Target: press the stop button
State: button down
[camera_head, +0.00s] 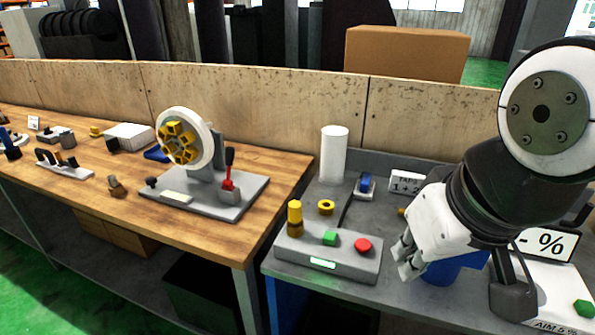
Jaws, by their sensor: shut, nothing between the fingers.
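The stop button is most likely the red round button (362,245) at the right end of a grey control box (315,262). A yellow knob (295,217) stands at the box's left end. My gripper (402,262) is shut and empty, just right of the red button, its fingers pointing down and left. It appears apart from the button, but the exact gap in depth is hard to tell.
A white cylinder (333,155) and a small blue switch (366,184) stand behind the box. A blue round object (440,272) is partly hidden behind my gripper. A wooden bench (240,225) with a wheel fixture (205,130) is at left.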

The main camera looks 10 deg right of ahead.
aim_at(363, 245)
jog(key=i+j+u, duration=0.1)
jog(key=u, duration=0.3)
jog(key=i+j+u, duration=0.1)
jog(key=u, duration=0.25)
jog(key=i+u, duration=0.4)
jog(key=u, duration=0.35)
jog(key=i+u, duration=0.45)
jog(key=i, duration=0.25)
jog(key=i+l+u, duration=0.15)
jog(key=i, duration=0.5)
jog(key=i+z, duration=0.15)
jog(key=i+j+z, duration=0.1)
jog(key=z, duration=1.8)
jog(key=j+z, duration=0.1)
jog(key=z, duration=0.35)
jog(key=j+z, duration=0.1)
jog(key=z, duration=0.85)
jog(key=j+z, duration=0.1)
jog(key=z, duration=0.85)
jog(key=k+z, duration=0.1)
jog(key=z, duration=0.4)
